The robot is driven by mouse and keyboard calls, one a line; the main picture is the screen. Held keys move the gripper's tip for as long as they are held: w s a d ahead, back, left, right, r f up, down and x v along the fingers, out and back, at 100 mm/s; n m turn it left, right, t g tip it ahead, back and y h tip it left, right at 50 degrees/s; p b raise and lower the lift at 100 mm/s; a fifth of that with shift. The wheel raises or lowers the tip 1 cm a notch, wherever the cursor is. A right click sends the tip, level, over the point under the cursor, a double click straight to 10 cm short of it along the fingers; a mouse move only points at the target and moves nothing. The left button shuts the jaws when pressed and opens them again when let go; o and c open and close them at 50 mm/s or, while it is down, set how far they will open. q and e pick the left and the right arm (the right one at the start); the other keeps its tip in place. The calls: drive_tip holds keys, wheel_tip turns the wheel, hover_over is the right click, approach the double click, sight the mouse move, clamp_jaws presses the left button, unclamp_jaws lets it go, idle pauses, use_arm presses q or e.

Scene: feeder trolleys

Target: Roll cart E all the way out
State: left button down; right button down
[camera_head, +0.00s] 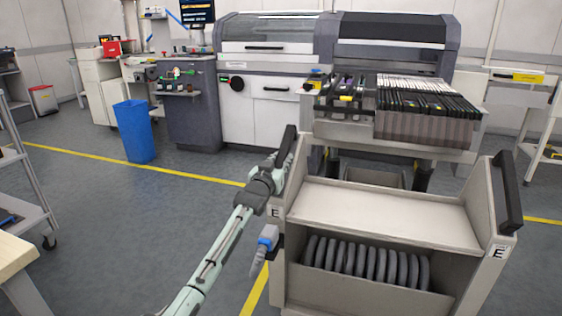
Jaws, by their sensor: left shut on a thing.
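Cart E (385,212) is a beige trolley in front of the machine, with an "E" label on each front side. It has a black handle on each side; the right handle (507,192) is free. Several grey reels sit in its lower bay. My left arm reaches in from the lower left, and my left gripper (281,165) is shut on the cart's left handle (289,142). The fingertips are partly hidden against the handle. My right gripper is not in view.
The placement machine (270,110) stands behind the cart, with a feeder bank (420,105) above it. A blue bin (134,132) stands at the left. A shelf trolley (20,170) is at the left edge. Grey floor (120,230) is clear left of the cart.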

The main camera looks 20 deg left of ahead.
use_arm(q)
drive_tip(key=shift+r, duration=0.6)
drive_tip(key=c, duration=1.3)
unclamp_jaws()
drive_tip(key=shift+c, duration=0.2)
drive_tip(key=shift+o, duration=0.7)
drive_tip(key=shift+f, duration=0.3)
drive_tip(key=shift+s+f, duration=0.15)
drive_tip(key=shift+s, duration=0.4)
drive_tip(key=s, duration=1.1)
drive_tip(key=shift+a, duration=0.25)
